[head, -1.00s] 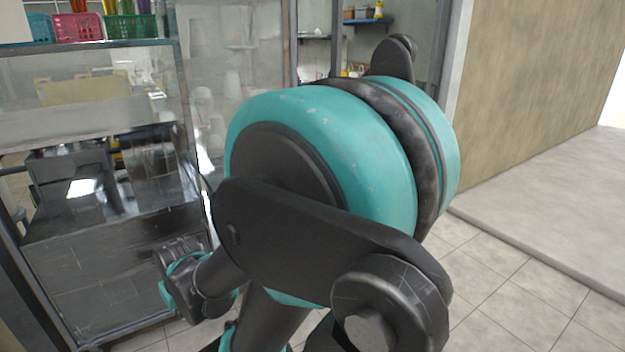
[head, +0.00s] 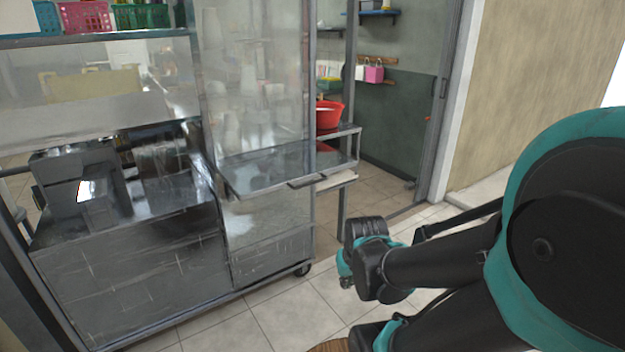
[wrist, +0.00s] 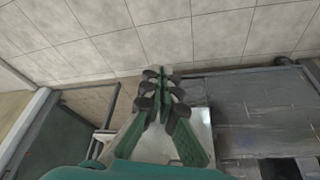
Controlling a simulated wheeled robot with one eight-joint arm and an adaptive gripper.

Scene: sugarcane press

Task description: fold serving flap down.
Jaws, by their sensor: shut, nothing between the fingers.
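The serving flap (head: 275,168) is a shiny metal panel on the front of the glass and steel cart in the head view. It stands out roughly level, with a dark handle (head: 308,182) along its front edge. In the wrist view a pale metal panel that looks like the flap (wrist: 199,124) lies behind and right of the fingers. My gripper (wrist: 160,73) is shut and empty there, its green and black fingers close together. I cannot tell whether it touches the flap. In the head view my arm is at the lower right, and the fingers cannot be made out.
The cart's steel lower body (head: 150,260) stands on tiled floor at the left. A side table with a red basin (head: 328,114) stands behind the flap. Coloured baskets (head: 85,17) sit on the top shelf. A beige wall (head: 525,80) is at the right; tiled floor in front is open.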

